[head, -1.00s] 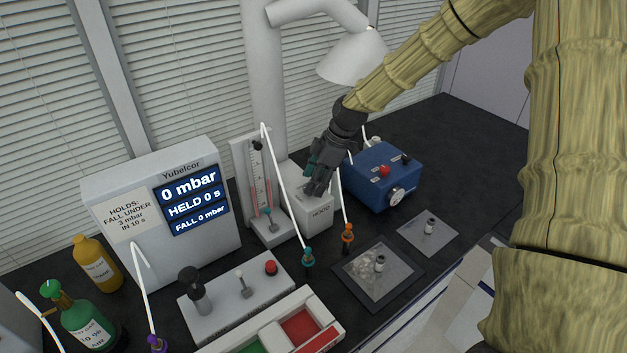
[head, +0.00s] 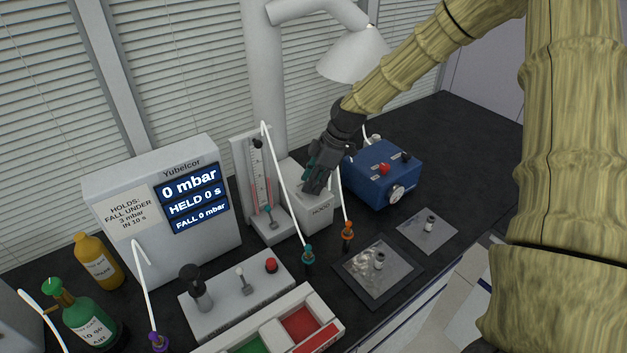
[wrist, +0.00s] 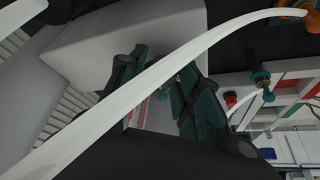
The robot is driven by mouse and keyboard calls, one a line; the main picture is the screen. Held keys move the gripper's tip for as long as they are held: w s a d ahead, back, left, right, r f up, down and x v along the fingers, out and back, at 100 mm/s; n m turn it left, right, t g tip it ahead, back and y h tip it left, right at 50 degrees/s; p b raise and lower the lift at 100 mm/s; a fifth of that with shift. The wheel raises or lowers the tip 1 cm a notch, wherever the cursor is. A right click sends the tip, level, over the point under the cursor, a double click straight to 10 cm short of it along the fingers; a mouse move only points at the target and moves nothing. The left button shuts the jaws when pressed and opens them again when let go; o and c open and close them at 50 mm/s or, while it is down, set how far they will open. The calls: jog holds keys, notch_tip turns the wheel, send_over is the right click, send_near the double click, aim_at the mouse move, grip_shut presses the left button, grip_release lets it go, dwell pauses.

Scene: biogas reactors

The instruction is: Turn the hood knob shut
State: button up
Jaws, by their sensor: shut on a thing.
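The hood box (head: 320,217) is a light grey block marked HOOD, standing in front of the grey duct. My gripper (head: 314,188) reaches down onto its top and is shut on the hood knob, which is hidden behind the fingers. In the wrist view, the dark and teal fingers (wrist: 160,88) stand at the pale box (wrist: 105,45). A white tube crosses in front of them, and I cannot make out the knob or which way it points.
A flow-meter stand (head: 262,195) is close on the left and a blue box (head: 384,176) close on the right. White tubes arch near my gripper, ending at teal (head: 308,254) and orange (head: 347,232) fittings.

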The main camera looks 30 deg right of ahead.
jog(key=m, duration=0.3)
jog(key=shift+s+a+t+h, duration=0.1)
jog(key=shift+t+h, duration=0.3)
jog(key=m, duration=0.2)
jog(key=m+t+h, duration=0.1)
jog(key=m, duration=0.1)
jog(key=shift+s+a+m+b, duration=0.1)
jog(key=shift+a+m+b, duration=0.05)
jog(key=shift+m+b, duration=0.2)
jog(key=m+h, duration=0.1)
jog(key=m, duration=0.1)
jog(key=m+h, duration=0.1)
jog(key=m, duration=0.1)
jog(key=shift+a+r+m+t, duration=0.15)
jog(key=shift+m+t, duration=0.1)
jog(key=shift+t, duration=0.15)
jog(key=shift+a+m+h+p, duration=0.15)
jog(key=shift+m+h+p, duration=0.45)
jog(key=shift+m, duration=1.2)
jog(key=o, duration=1)
jog(key=shift+o, duration=0.2)
jog(key=v, duration=1.1)
jog(key=shift+a+r, duration=0.25)
jog(key=shift+r, duration=0.1)
